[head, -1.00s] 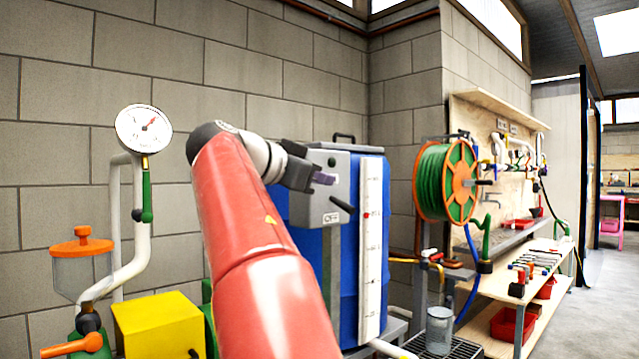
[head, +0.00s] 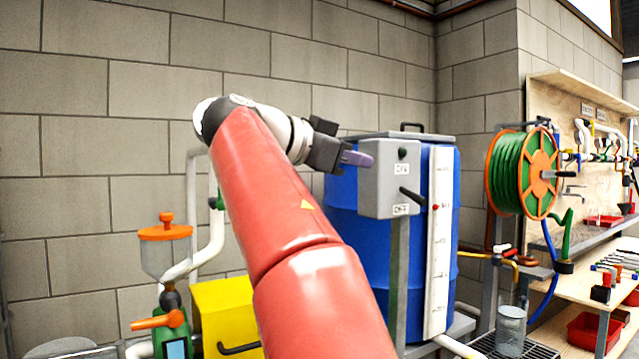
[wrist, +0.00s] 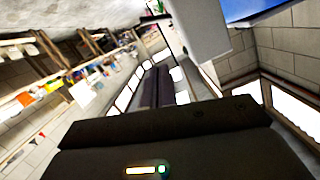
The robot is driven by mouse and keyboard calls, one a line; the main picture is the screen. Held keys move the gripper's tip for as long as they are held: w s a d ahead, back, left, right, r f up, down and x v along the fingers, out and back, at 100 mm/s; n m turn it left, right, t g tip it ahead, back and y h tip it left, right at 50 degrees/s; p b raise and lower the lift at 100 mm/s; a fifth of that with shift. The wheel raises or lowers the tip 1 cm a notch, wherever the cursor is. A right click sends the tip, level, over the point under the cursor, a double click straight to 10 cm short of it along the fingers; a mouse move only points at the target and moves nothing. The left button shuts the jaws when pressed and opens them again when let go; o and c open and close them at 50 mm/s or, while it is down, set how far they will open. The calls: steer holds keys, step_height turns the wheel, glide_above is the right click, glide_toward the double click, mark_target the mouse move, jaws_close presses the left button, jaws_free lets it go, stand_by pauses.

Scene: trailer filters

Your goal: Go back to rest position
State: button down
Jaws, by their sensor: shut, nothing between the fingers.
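My gripper (head: 357,158) is at the end of my raised red arm, in front of the blue tank (head: 343,215). Its fingers are shut with nothing between them. In the head view the fingertips appear beside the left edge of the grey switch box (head: 380,185), which has a dark lever and ON and OFF labels. I cannot tell whether they touch it. In the wrist view the shut fingers (wrist: 152,88) show as a dark bar, and a pale grey block (wrist: 200,28) is close beside them.
A filter with an orange lid (head: 165,232) and a yellow box (head: 222,305) stand at lower left. A green hose reel (head: 508,172) and a shelf bench (head: 575,285) are on the right. A block wall (head: 300,60) is behind.

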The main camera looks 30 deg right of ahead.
steer(key=s+a+f+n+t+y+p, duration=0.2)
steer(key=f+n+y, duration=0.2)
steer(key=f+n, duration=0.25)
steer(key=s+a+f+n+t+y+p, duration=0.1)
steer(key=f+n+t+y+p, duration=0.15)
steer(key=f+n, duration=0.45)
steer(key=s+a+f+n+y+p, duration=0.1)
steer(key=s+a+f+n+y, duration=0.1)
steer(key=f, duration=0.6)
steer(key=s+a+f+n+y+p, duration=0.1)
steer(key=s+a+f+n+y, duration=0.1)
steer(key=s+a+f+y, duration=0.2)
steer(key=s+a+f+n+g+y+p, duration=0.1)
steer(key=s+a+f+n+y, duration=0.1)
steer(key=s+a+f, duration=0.5)
step_height(320, 180, down, 5)
steer(key=shift+s+a+y, duration=0.25)
steer(key=shift+s+y, duration=0.3)
steer(key=shift+s, duration=0.15)
